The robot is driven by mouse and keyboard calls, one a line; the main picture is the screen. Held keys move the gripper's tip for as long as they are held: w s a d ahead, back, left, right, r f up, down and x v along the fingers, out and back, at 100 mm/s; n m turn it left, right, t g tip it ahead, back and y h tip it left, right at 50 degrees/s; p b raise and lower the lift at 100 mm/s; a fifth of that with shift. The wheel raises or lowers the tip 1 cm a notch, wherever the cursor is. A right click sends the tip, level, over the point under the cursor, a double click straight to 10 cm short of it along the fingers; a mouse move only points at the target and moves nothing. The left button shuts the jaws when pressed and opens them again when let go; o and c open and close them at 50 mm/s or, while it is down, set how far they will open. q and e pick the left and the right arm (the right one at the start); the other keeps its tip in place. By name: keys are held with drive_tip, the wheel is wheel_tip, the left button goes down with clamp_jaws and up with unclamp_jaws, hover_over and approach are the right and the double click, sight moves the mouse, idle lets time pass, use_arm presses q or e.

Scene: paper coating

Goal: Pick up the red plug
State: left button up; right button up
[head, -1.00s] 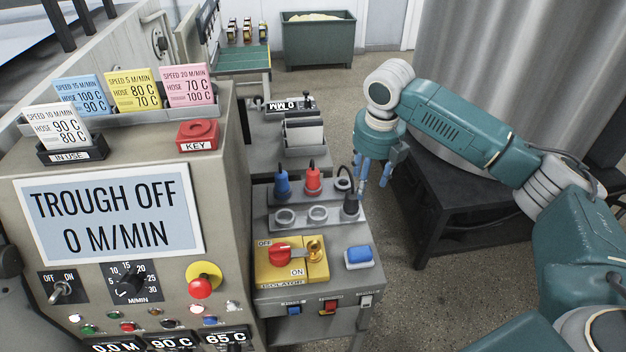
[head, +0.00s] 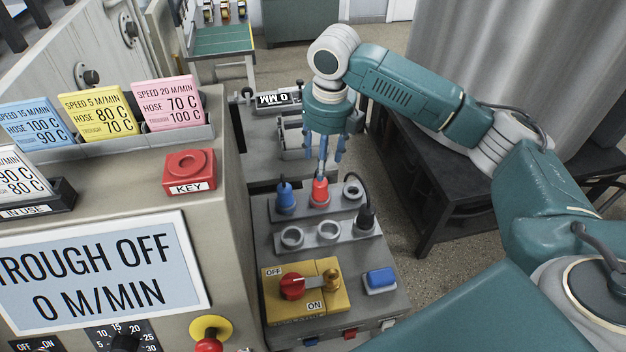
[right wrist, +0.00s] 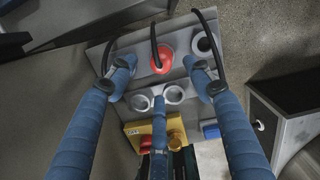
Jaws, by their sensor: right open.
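The red plug (head: 320,194) sits upright in the back row of the grey socket panel (head: 330,232), between a blue plug (head: 285,199) and an empty socket (head: 353,190). It also shows in the right wrist view (right wrist: 161,63), with a dark cable running up from it. My right gripper (head: 323,160) is open just above the red plug, with its blue fingers pointing down. In the right wrist view its spread fingers (right wrist: 160,82) lie on either side of the plug and below it, with nothing held. My left gripper is not in view.
A black plug (head: 366,220) with a looping cable stands at the right of the front row, beside two empty sockets. A yellow isolator (head: 304,290) with a red knob and a blue button (head: 380,280) are nearer. The control cabinet (head: 110,190) rises at left.

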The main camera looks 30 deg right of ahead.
sight(321, 184)
drive_tip(key=f, duration=0.3)
drive_tip(key=shift+s+f+p, duration=0.35)
drive_tip(key=shift+s+f, duration=0.05)
drive_tip(key=shift+w+f, duration=0.1)
drive_tip(key=shift+f, duration=0.2)
drive_tip(key=f, duration=0.1)
drive_tip(key=f+p, duration=0.1)
drive_tip(key=f, duration=0.1)
drive_tip(key=f+p, duration=0.1)
drive_tip(key=shift+w+a+f, duration=0.1)
drive_tip(key=shift+w+f, duration=0.25)
drive_tip(key=shift+f, duration=0.05)
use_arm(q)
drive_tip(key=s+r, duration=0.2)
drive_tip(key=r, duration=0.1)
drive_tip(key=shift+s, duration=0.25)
use_arm(e)
drive_tip(key=c, duration=1.2)
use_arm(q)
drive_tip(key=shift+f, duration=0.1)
use_arm(e)
drive_tip(key=shift+w+r, duration=0.1)
drive_tip(key=shift+c, duration=0.2)
